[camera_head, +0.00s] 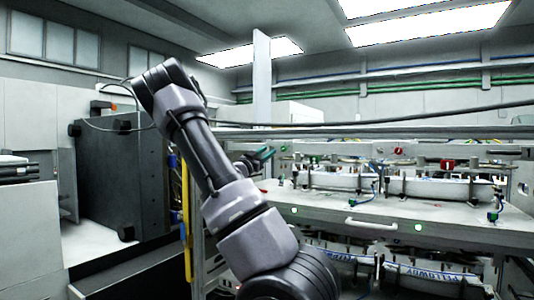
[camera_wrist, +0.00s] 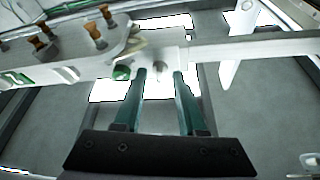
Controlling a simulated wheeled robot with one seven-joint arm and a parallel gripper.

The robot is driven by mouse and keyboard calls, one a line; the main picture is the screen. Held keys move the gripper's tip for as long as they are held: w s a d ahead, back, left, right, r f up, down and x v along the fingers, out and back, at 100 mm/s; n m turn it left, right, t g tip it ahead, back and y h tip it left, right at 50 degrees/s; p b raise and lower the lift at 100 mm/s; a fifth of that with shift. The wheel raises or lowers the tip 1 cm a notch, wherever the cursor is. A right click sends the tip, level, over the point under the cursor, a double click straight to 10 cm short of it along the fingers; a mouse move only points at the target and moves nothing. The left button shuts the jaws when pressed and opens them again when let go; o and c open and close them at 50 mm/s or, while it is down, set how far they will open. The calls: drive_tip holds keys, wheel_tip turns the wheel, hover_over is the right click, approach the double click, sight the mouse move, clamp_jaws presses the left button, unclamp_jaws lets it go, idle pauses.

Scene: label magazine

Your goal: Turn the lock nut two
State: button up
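Several copper-coloured bolts or nuts (camera_wrist: 92,30) stand on the bar's left part, left of the fingers. No label marks which is lock nut two. In the head view the green fingers (camera_head: 263,154) are at the left end of the rack, small and partly hidden by my arm.
A bench rack (camera_head: 450,232) with a drawer handle (camera_head: 370,224) fills the right. White label magazines (camera_head: 440,188) sit on it, with more on a lower shelf. A red knob (camera_head: 447,164) is on the rear rail. A dark cabinet (camera_head: 122,180) stands at left.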

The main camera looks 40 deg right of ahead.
drive_tip(key=shift+d, duration=0.1)
clamp_jaws()
drive_tip(key=shift+n, duration=0.3)
drive_tip(key=n+t, duration=0.2)
drive_tip(key=n, duration=0.2)
drive_tip(key=shift+s+y, duration=0.1)
drive_tip(key=shift+y, duration=0.2)
unclamp_jaws()
